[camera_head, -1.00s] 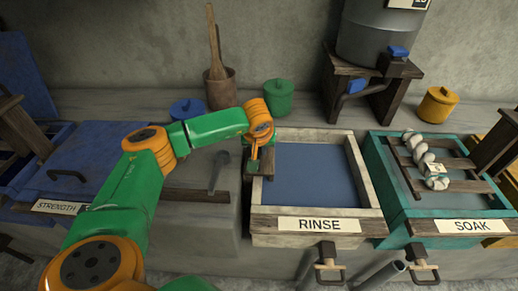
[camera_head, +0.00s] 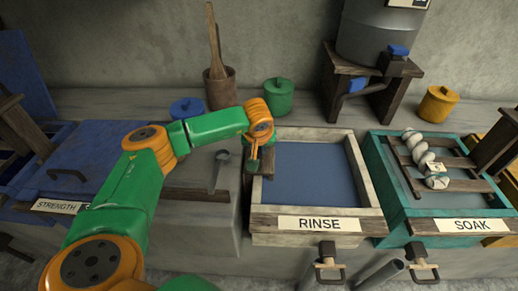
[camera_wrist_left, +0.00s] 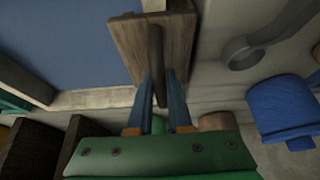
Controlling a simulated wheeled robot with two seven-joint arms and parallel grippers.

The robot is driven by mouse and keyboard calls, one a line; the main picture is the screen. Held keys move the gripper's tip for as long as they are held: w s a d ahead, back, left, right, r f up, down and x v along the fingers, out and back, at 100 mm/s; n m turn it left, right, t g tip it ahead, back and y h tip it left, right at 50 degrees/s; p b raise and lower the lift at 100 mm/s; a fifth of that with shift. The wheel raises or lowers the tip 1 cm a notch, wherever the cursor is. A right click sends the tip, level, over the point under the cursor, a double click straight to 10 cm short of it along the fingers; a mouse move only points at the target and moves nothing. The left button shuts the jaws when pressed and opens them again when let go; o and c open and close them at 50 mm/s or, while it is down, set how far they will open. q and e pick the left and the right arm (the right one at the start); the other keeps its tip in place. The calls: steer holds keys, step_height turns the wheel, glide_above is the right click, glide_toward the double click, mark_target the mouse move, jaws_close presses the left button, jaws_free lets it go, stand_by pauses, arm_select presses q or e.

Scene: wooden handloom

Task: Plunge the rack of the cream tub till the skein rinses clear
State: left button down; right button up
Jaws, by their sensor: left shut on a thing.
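The cream tub (camera_head: 376,228), labelled RINSE, holds flat blue liquid (camera_head: 312,173). At its left side a wooden board (camera_head: 262,188) with a dark handle is partly covered by my left arm. The board also shows in the left wrist view (camera_wrist_left: 182,52). My left gripper (camera_wrist_left: 158,80) is shut on the dark bar handle (camera_wrist_left: 156,48) standing against the board. In the head view its fingers are hidden behind my wrist. A twisted pale skein (camera_head: 419,152) lies on the wooden slats of the teal SOAK tub. No skein shows in the cream tub. My right gripper is out of view.
The teal tub (camera_head: 395,212) stands close to the right of the cream tub. A grey ladle-like tool (camera_head: 220,172) lies to the left. Behind stand a green pot (camera_head: 278,98), a blue lidded pot (camera_head: 187,110) and a grey vat (camera_head: 380,35) on a wooden stand.

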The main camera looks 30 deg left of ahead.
arm_select(q)
step_height(320, 180, up, 15)
steer(key=p, duration=1.3)
steer(key=shift+r, duration=0.2)
jaws_free()
steer(key=shift+w+f, duration=0.2)
step_height(320, 180, up, 7)
steer(key=p, duration=0.5)
steer(key=shift+s+p, duration=0.15)
steer(key=shift+p, duration=0.25)
